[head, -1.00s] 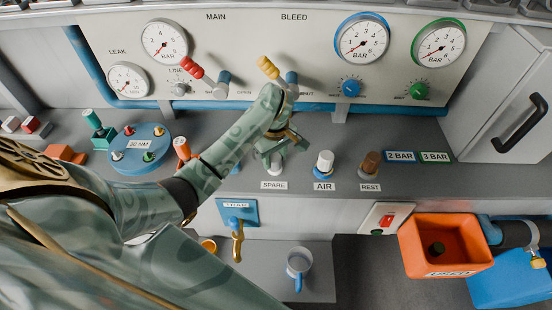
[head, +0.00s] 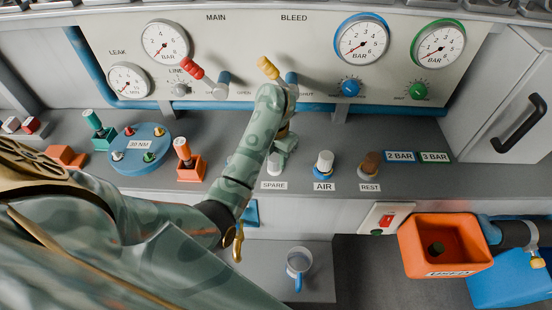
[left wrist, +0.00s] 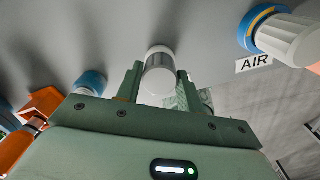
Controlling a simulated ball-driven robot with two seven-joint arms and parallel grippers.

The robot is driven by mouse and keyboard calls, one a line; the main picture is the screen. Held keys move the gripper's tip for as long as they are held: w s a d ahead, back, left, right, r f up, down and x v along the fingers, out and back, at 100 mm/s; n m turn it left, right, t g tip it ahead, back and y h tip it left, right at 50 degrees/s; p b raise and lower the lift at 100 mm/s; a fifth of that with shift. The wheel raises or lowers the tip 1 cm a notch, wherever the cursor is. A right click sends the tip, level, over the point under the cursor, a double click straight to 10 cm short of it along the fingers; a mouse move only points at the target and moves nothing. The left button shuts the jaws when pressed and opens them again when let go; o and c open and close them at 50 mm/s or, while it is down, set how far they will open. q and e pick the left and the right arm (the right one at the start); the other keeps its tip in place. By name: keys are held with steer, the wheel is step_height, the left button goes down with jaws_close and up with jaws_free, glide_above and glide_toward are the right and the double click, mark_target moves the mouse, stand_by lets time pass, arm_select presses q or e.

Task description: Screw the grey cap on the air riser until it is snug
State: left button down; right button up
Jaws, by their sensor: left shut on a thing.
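The air riser (head: 324,165) stands upright behind the AIR label, with a blue base and a pale ribbed top. It shows at the upper right of the left wrist view (left wrist: 290,38), with a yellow ring above the blue base. My left gripper (head: 282,150) is at the SPARE place, left of the riser and apart from it. In the left wrist view its fingers are shut on a pale grey cylinder (left wrist: 159,75). I cannot tell whether this is the grey cap alone or joined to the SPARE post (head: 274,168). My right gripper is not in view.
A brown-topped REST post (head: 370,164) stands right of the riser. An orange USED bin (head: 446,270) is at the lower right. Valve handles (head: 267,68) project from the panel behind my arm.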

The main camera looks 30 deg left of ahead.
arm_select(q)
steer(key=shift+d+r+n, duration=0.15)
steer(key=shift+r+n, duration=0.2)
steer(key=shift+n, duration=0.85)
steer(key=shift+a+f, duration=0.1)
steer(key=shift+a, duration=0.15)
steer(key=shift+w+r+p, duration=0.15)
steer(key=shift+r+p, duration=0.2)
steer(key=shift+r, duration=0.05)
steer(key=shift+r+p, duration=0.45)
steer(key=shift+p, duration=0.05)
